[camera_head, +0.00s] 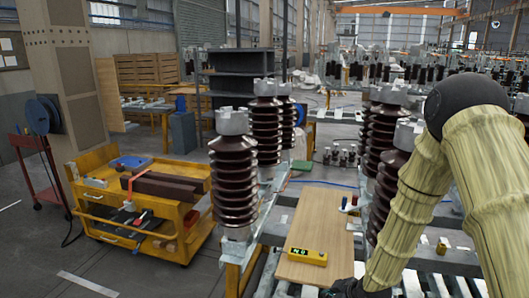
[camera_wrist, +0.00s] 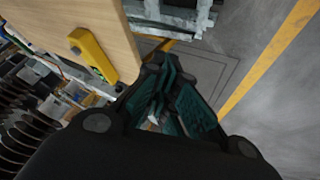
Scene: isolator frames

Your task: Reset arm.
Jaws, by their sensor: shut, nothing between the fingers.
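My gripper (camera_wrist: 160,95) shows in the wrist view with its dark, green-padded fingers drawn together and nothing between them. It points down past the edge of a wooden board (camera_wrist: 60,25). In the head view my arm, in a pale yellow sleeve, comes down on the right, and part of my gripper (camera_head: 345,288) shows at the bottom edge. The wooden board (camera_head: 318,225) lies left of it on the metal frame. A yellow device with a small green display (camera_head: 307,256) lies on the board, apart from my gripper; it also shows in the wrist view (camera_wrist: 93,55).
Tall brown ribbed insulators (camera_head: 234,170) stand left of the board, and more (camera_head: 385,185) stand right of it, close to my arm. A yellow tool cart (camera_head: 150,205) stands at the left. Grey floor (camera_wrist: 275,110) is open beyond the board's edge in the wrist view.

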